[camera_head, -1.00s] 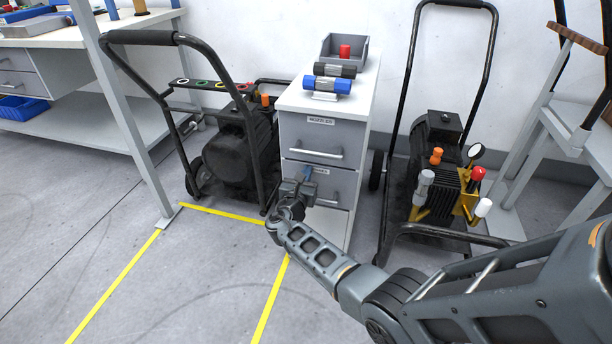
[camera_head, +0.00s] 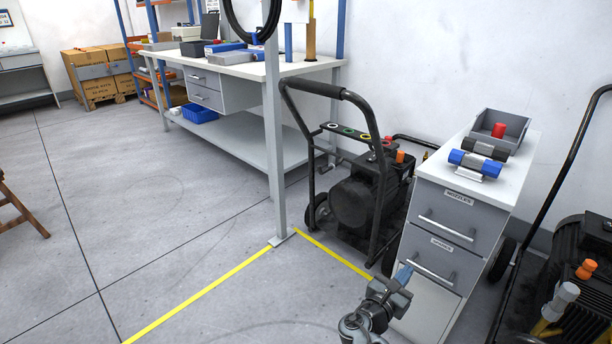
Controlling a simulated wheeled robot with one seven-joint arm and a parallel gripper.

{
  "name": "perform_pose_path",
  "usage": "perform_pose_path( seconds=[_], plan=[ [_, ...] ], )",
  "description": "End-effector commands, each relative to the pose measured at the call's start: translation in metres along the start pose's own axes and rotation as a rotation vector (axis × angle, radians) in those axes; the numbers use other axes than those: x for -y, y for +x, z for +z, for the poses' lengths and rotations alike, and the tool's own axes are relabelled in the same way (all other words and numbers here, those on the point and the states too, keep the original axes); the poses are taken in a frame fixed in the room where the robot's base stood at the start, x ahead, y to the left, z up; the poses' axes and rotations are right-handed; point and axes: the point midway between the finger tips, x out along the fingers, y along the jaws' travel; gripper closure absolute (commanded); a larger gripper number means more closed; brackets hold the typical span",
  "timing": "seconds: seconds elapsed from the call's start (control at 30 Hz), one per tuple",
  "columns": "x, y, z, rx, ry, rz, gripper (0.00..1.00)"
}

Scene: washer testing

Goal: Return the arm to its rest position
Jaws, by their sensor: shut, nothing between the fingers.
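My gripper (camera_head: 397,280) is at the lower right of the head view, at the end of my dark grey arm, low in front of the drawer cabinet (camera_head: 427,307). Its fingers are shut, with nothing seen between them. It appears close to the lower drawer's handle (camera_head: 432,268); I cannot tell whether it touches the cabinet. Both labelled drawers look closed. Most of my arm is out of view below the frame.
A black pressure washer (camera_head: 355,200) stands left of the cabinet, another (camera_head: 580,270) on the right. A blue-ended cylinder (camera_head: 478,164) and a grey bin (camera_head: 497,125) sit on the cabinet. A grey post (camera_head: 273,150) and workbench (camera_head: 240,70) stand left. Left floor is open.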

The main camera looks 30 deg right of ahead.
Motion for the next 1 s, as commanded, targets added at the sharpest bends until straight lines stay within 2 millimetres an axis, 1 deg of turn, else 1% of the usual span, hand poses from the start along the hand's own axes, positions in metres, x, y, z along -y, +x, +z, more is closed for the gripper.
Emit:
perform_pose_path(
  seconds=[0.13, 0.17, 0.27, 0.37, 0.4, 0.47, 0.5, 0.63, 0.73, 0.83, 0.93, 1.0],
  plan=[
    [0.002, -0.003, -0.004, -0.013, 0.01, 0.004, 1.0],
    [0.004, -0.006, -0.008, -0.025, 0.02, 0.008, 1.0],
    [0.016, -0.025, -0.03, -0.103, 0.086, 0.034, 1.0],
    [0.035, -0.057, -0.062, -0.235, 0.21, 0.069, 1.0],
    [0.044, -0.072, -0.075, -0.297, 0.272, 0.081, 1.0],
    [0.058, -0.097, -0.091, -0.39, 0.368, 0.096, 1.0],
    [0.068, -0.113, -0.1, -0.452, 0.434, 0.103, 1.0],
    [0.097, -0.165, -0.118, -0.643, 0.652, 0.112, 1.0],
    [0.119, -0.204, -0.121, -0.783, 0.824, 0.104, 1.0],
    [0.142, -0.24, -0.113, -0.916, 1.001, 0.084, 1.0],
    [0.163, -0.272, -0.096, -1.043, 1.179, 0.055, 1.0],
    [0.177, -0.293, -0.079, -1.127, 1.305, 0.029, 1.0]
  ],
)
